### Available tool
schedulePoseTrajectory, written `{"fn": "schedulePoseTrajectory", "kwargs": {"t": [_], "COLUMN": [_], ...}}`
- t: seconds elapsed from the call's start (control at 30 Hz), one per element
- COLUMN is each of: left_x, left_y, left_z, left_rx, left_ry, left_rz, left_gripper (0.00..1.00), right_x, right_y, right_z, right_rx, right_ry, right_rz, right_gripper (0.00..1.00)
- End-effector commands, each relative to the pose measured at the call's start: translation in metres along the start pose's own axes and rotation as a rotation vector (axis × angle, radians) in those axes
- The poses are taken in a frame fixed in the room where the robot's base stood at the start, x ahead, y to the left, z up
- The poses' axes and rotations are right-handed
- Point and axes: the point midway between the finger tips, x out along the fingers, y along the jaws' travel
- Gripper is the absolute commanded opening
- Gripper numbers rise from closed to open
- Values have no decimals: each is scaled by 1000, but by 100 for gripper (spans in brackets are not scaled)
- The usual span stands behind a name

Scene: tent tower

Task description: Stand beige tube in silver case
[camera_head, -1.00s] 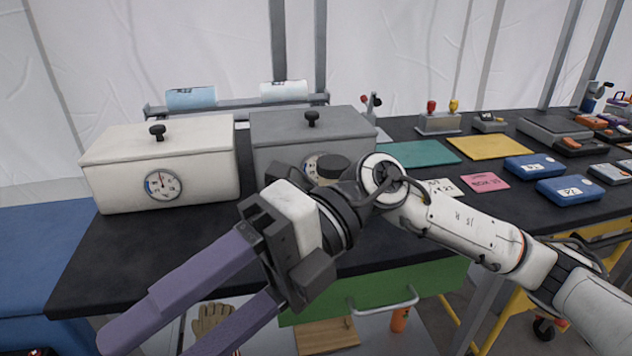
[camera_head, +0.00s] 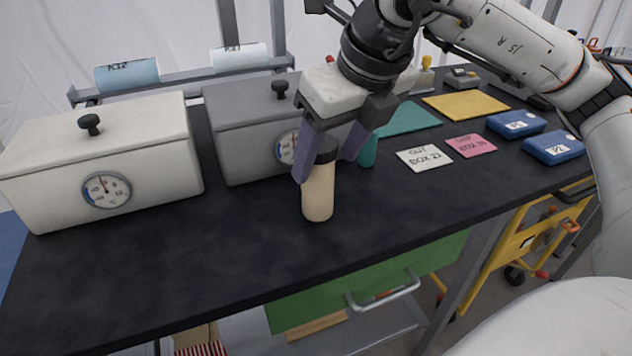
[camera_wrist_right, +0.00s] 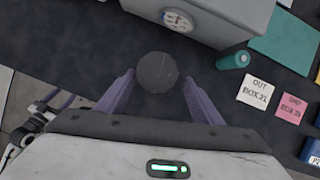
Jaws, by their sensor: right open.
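The beige tube (camera_head: 318,193) stands upright on the dark bench and has a black cap. In the right wrist view its round cap (camera_wrist_right: 157,73) shows from above. My right gripper (camera_head: 328,165) points down over it, with open purple fingers on either side of the cap. I cannot tell if they touch it. The silver case (camera_head: 237,142) is the grey box just behind and left of the tube. Its lid with a black knob is shut, and its dial is partly hidden by a finger.
A teal tube (camera_head: 369,151) stands close right of the gripper. A white case (camera_head: 150,165) with a dial stands at left. Paper cards (camera_head: 424,158) and blue boxes (camera_head: 553,148) lie at right. The bench front is clear.

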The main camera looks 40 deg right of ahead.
Motion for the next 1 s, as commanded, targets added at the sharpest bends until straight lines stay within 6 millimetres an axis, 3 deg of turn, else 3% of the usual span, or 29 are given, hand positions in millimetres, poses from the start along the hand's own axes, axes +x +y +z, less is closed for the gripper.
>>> {"fn": "schedulePoseTrajectory", "kwargs": {"t": [0.5, 0.77, 1.0], "left_x": [1, 2, 2], "left_y": [0, -1, -1], "left_z": [-1, -6, -6], "left_rx": [0, 2, 2], "left_ry": [4, 12, 13], "left_rz": [0, 0, -1], "left_gripper": [58, 58, 58], "right_x": [58, 61, 61], "right_y": [6, 6, 6], "right_z": [-5, -5, -5], "right_rx": [0, -1, -1], "right_ry": [3, 0, 0], "right_rz": [2, 3, 3], "right_gripper": [60, 60, 23]}}
